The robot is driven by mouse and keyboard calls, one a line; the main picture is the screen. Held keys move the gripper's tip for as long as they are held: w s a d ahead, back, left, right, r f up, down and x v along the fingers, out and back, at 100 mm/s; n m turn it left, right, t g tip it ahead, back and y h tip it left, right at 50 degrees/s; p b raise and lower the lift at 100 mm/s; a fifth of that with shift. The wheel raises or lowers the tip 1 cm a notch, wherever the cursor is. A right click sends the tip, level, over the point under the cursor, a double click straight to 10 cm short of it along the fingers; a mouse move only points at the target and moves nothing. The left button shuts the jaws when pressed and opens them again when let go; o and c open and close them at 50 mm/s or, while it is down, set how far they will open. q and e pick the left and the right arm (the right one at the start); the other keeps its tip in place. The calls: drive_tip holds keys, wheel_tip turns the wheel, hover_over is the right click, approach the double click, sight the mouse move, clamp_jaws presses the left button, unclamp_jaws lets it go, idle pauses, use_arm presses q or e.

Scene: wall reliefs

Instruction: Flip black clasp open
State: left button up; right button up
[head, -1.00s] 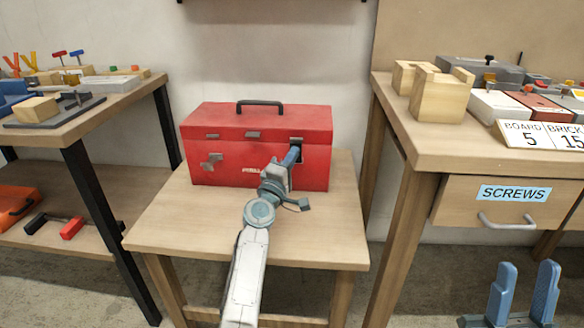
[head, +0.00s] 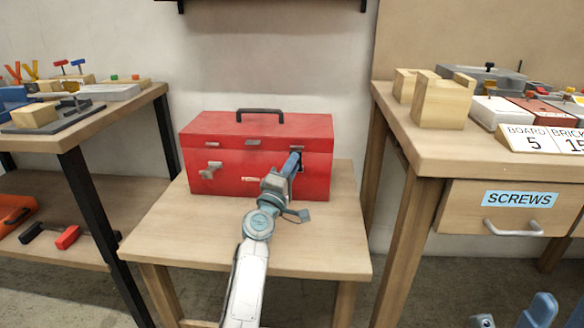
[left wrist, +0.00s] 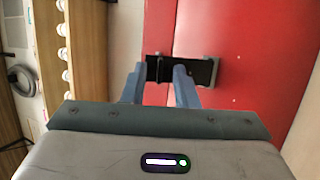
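A red toolbox (head: 230,180) with a closed lid stands on a small wooden table. A black clasp (left wrist: 206,72) lies across its lid seam in the left wrist view, at the front right of the box in the head view. My left gripper (left wrist: 160,80) is at this clasp, its two blue fingers apart. One finger overlaps the clasp's middle in the picture and the other is by its left end. I cannot tell whether they touch it. In the head view my left gripper (head: 291,160) partly hides the clasp. My right gripper (head: 513,308) is low at the right, fingers apart and empty.
A grey latch (head: 211,169) sits at the toolbox's front left, and a black handle (head: 260,114) on its lid. The small table (head: 180,228) has bare room before the box. Workbenches stand left (head: 118,108) and right (head: 400,125), with blocks and tools on them.

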use_arm(q)
drive_tip(key=v, duration=1.1)
drive_tip(key=shift+w+d+f, duration=0.1)
drive_tip(key=shift+c, duration=0.3)
